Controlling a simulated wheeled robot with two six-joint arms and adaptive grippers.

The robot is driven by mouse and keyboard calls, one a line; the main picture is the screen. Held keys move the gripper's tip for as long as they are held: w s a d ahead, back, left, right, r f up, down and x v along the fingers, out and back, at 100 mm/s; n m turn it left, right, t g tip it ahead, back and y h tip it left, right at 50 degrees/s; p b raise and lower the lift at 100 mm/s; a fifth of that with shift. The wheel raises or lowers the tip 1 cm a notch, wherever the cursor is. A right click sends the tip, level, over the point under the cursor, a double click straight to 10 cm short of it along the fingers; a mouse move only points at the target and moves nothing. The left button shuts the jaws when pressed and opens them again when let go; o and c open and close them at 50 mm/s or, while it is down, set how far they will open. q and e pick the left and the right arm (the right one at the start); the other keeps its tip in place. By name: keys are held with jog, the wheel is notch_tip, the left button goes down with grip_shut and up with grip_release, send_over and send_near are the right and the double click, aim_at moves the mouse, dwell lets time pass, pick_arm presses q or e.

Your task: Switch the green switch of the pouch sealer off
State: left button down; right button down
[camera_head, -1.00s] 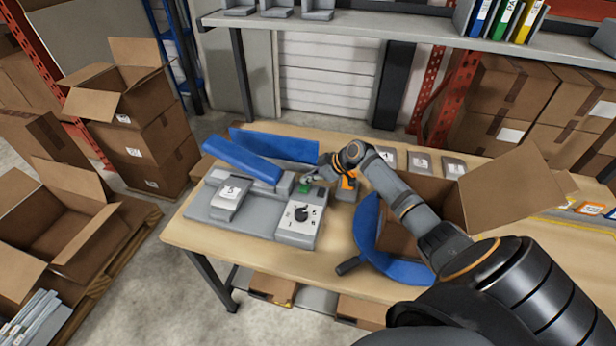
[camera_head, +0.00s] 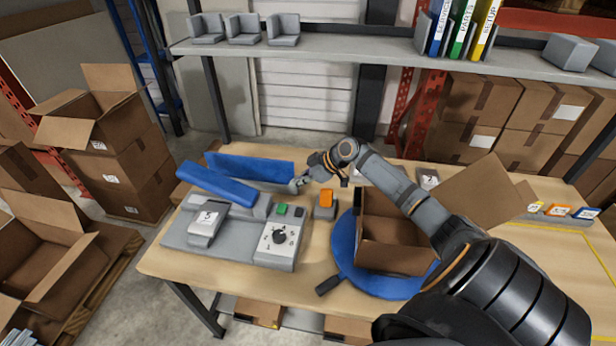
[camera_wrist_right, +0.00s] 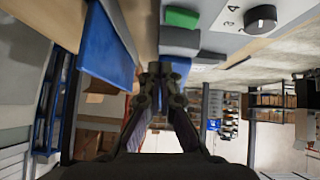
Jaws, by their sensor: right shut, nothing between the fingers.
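The pouch sealer (camera_head: 180,236) is a grey machine on the table with a long blue arm (camera_head: 216,183), a white dial panel (camera_head: 279,238) and a label 5 on a grey block. Its green switch (camera_head: 282,209) shows uncovered behind the dial; I cannot tell its on or off position. The switch also shows at the top of the right wrist view (camera_wrist_right: 182,17). My right gripper (camera_head: 296,186) is shut and empty, behind and above the green switch, apart from it. Its closed fingertips show in the wrist view (camera_wrist_right: 165,68). My left gripper is not in view.
An orange switch on a grey box (camera_head: 325,199) stands right of the sealer. A blue round turntable (camera_head: 345,270) carries an open carton (camera_head: 395,248). A shelf (camera_head: 350,55) with grey bins and binders crosses above the table's back.

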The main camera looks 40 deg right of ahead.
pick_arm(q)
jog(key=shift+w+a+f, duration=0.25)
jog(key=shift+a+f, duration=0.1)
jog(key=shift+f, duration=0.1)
pick_arm(e)
jog(key=v, duration=0.4)
jog(key=shift+w+d+r, duration=0.15)
jog(key=shift+w, duration=0.15)
